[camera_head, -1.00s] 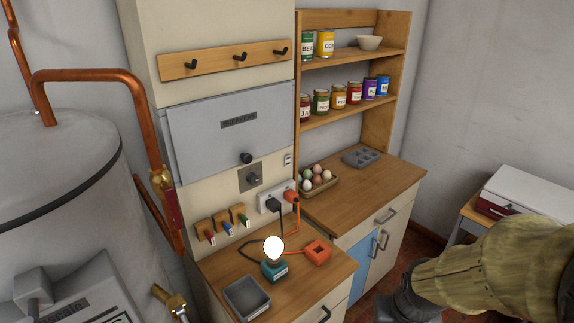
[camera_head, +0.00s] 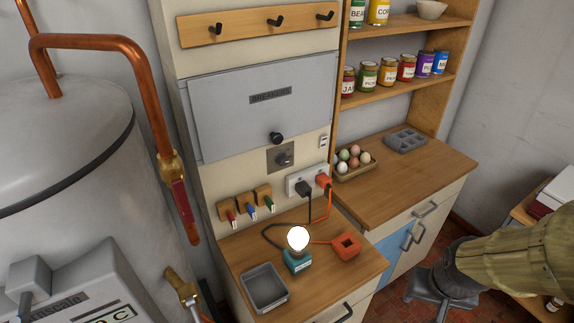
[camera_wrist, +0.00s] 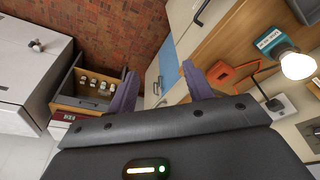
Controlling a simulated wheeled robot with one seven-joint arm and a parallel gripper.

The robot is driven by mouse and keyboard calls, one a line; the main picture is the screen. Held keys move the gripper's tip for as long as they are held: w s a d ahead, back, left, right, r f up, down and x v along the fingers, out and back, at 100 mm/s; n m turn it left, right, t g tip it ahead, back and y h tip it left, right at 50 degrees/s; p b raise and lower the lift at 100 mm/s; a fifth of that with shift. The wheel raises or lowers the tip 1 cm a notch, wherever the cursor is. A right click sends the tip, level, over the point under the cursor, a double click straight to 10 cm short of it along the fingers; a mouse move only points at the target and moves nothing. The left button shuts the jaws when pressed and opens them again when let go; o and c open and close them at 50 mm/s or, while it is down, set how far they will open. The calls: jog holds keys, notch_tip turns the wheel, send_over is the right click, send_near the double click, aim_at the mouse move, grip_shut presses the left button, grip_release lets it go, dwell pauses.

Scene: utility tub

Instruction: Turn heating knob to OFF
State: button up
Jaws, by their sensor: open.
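A dark round knob (camera_head: 284,159) sits on a square metal plate on the cream wall panel, below the breaker box. I cannot read any marking on it. A second, black knob (camera_head: 277,138) sits just above it at the bottom edge of the breaker box door (camera_head: 245,108). I cannot tell from labels which one is for heating. My gripper (camera_wrist: 160,90) shows in the wrist view with its two purple fingers apart and nothing between them. It is away from both knobs, over the floor side of the counter. My arm is at the lower right in the head view.
The counter below the panel holds a lit bulb (camera_head: 298,240) on a teal base, an orange block (camera_head: 346,247), a grey tray (camera_head: 264,288) and cords from the outlet (camera_head: 307,182). A copper pipe (camera_head: 150,100) and tank (camera_head: 60,150) stand left. An open drawer (camera_wrist: 88,104) shows in the wrist view.

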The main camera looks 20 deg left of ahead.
aim_at(285, 163)
jog(key=w+a+f+n+t+y, duration=0.25)
jog(key=w+a+n+t, duration=0.25)
jog(key=w+a, duration=0.7)
jog(key=w+a+r+n+t+y+p, duration=0.1)
jog(key=w+a+r+t+y, duration=0.1)
jog(key=a+y, duration=0.3)
jog(key=w+a+r+n+t+y, duration=0.1)
jog(key=w+a+r+t+y, duration=0.1)
jog(key=a+y, duration=0.4)
jog(key=w+a, duration=0.1)
jog(key=a, duration=0.2)
jog(key=shift+w+r+n+p, duration=0.25)
jog(key=shift+r+n+p, duration=0.05)
jog(key=shift+r+p, duration=0.1)
jog(key=p+x, duration=0.5)
jog(key=x, duration=1.2)
jog(key=shift+w+a+p, duration=0.1)
jog(key=shift+a+p, duration=0.05)
jog(key=shift+p, duration=0.25)
